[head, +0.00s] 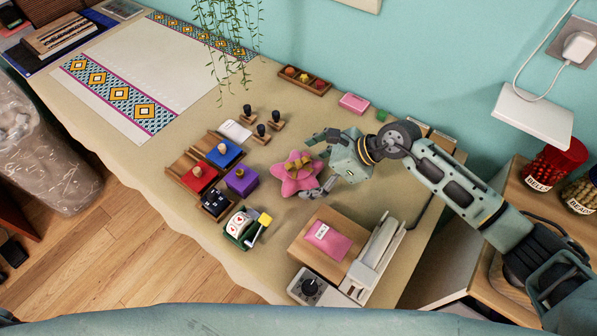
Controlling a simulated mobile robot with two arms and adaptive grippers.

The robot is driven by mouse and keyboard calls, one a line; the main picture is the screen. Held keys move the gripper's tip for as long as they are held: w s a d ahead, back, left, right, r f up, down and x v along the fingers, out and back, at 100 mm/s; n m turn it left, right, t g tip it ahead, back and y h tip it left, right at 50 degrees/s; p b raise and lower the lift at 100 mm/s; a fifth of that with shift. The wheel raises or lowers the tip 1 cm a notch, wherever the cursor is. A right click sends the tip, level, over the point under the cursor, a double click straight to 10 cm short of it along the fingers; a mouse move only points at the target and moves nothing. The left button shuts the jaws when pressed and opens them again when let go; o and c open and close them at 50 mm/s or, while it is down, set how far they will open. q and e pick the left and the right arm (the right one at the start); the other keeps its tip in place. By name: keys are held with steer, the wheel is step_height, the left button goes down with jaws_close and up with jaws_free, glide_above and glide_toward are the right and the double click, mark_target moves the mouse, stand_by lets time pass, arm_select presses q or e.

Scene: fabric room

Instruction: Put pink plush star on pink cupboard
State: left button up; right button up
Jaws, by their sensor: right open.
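The pink plush star (290,184) lies on the cloth-covered table, near the middle of the head view, with yellowish detail on its top. My right gripper (310,166) reaches in from the right and is open. Its fingers are at the star's right side, one toward the back and one toward the front; I cannot tell whether they touch it. No pink cupboard can be made out for certain. A flat pink item with a label (328,241) lies on a wooden board, and a small pink block (353,103) is near the wall. My left gripper is out of view.
A purple box (241,181) and red and blue blocks sit left of the star. Dark-topped stamps (261,130) stand behind it. A green-and-white card device (240,229) and a white-and-wood machine (374,256) are in front. Hanging plant strands are at the back.

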steer(key=shift+x, duration=0.9)
steer(key=shift+r, duration=0.1)
steer(key=shift+c, duration=0.3)
steer(key=c, duration=1)
